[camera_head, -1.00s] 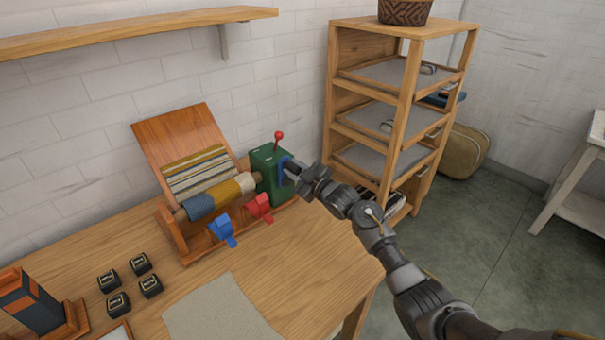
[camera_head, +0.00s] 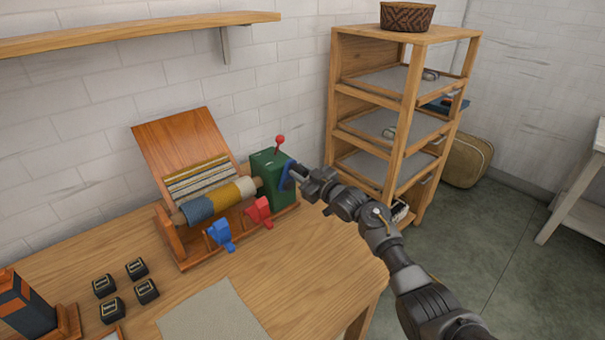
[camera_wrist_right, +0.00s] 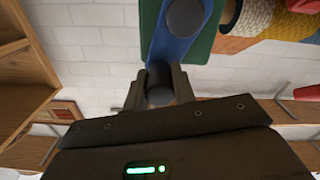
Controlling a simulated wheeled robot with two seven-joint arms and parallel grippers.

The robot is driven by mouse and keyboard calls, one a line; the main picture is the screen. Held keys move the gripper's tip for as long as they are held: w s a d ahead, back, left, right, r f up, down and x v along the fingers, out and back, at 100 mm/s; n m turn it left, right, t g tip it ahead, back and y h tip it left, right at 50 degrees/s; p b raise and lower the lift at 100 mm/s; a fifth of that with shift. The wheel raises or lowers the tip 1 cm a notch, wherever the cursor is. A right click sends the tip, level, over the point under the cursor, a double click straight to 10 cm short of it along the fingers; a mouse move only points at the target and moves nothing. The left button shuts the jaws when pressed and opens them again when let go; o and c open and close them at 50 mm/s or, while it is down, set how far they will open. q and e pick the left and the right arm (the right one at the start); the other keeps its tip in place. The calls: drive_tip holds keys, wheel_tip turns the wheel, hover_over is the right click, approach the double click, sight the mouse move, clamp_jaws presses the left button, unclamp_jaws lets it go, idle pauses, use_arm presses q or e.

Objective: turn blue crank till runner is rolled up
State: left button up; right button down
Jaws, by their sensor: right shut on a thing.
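The blue crank (camera_head: 287,175) sits on the right side of a green box (camera_head: 271,170) with a red-knobbed lever (camera_head: 280,140) on top. My right gripper (camera_head: 297,172) is shut on the crank's handle. The wrist view shows the blue crank arm (camera_wrist_right: 176,48) and the dark round handle (camera_wrist_right: 160,84) between the fingers (camera_wrist_right: 159,95). The striped runner (camera_head: 201,178) lies on a sloped wooden board (camera_head: 183,139) and passes onto a roller, where blue, cream and mustard wool (camera_head: 218,200) is wound. My left gripper is not in view.
A blue clamp-like piece (camera_head: 220,234) and a red one (camera_head: 259,210) stand before the roller. Several small black boxes (camera_head: 137,268) and a grey mat (camera_head: 212,316) lie on the table. A wooden shelf rack (camera_head: 404,100) stands behind my right arm.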

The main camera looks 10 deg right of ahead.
drive_tip(key=c, duration=1.1)
unclamp_jaws()
drive_tip(key=shift+c, duration=0.2)
drive_tip(key=b+v, duration=0.1)
drive_tip(key=v, duration=1)
drive_tip(key=shift+a, duration=0.15)
